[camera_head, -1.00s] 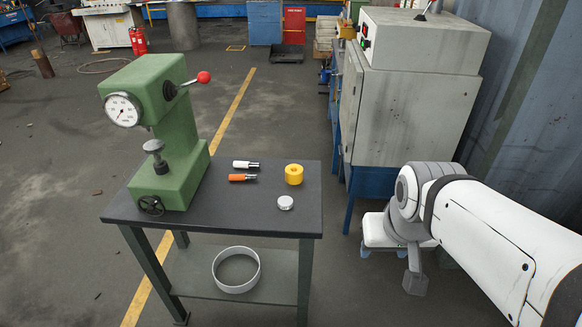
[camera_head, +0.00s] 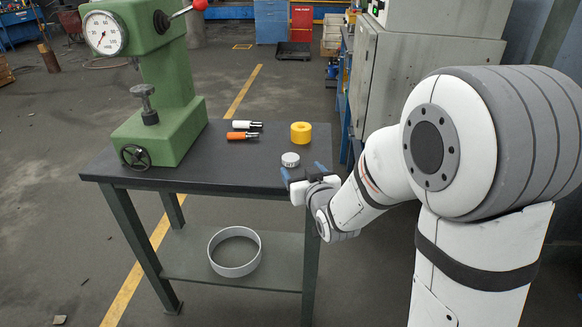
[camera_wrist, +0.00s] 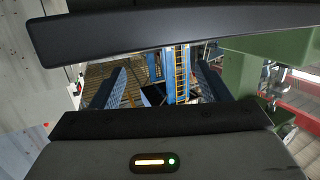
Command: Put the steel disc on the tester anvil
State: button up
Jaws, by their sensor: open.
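The steel disc (camera_head: 290,159) is small and silvery and lies flat near the right edge of the dark tabletop (camera_head: 225,170). The green tester (camera_head: 160,85) stands at the table's left, with a round dial and a red-knobbed lever. Its anvil (camera_head: 142,90) is a small round metal plate on a stem, with nothing on it. My gripper (camera_head: 304,172) is open and empty at the table's right edge, just right of and nearer than the disc. Its blue-tipped fingers are apart from the disc. The disc does not show in the wrist view, where part of the green tester (camera_wrist: 240,75) shows.
A white-handled tool (camera_head: 246,124), an orange-handled tool (camera_head: 242,135) and a yellow ring-shaped piece (camera_head: 301,132) lie behind the disc. A grey ring (camera_head: 234,270) sits on the lower shelf. A grey cabinet (camera_head: 415,80) stands behind at the right. The tabletop between disc and tester is clear.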

aim_at(292, 161)
jog(key=x, duration=0.7)
jog(key=shift+w+a+f, duration=0.2)
jog(key=shift+f, duration=0.15)
jog(key=shift+c, duration=0.3)
jog(key=c, duration=1.3)
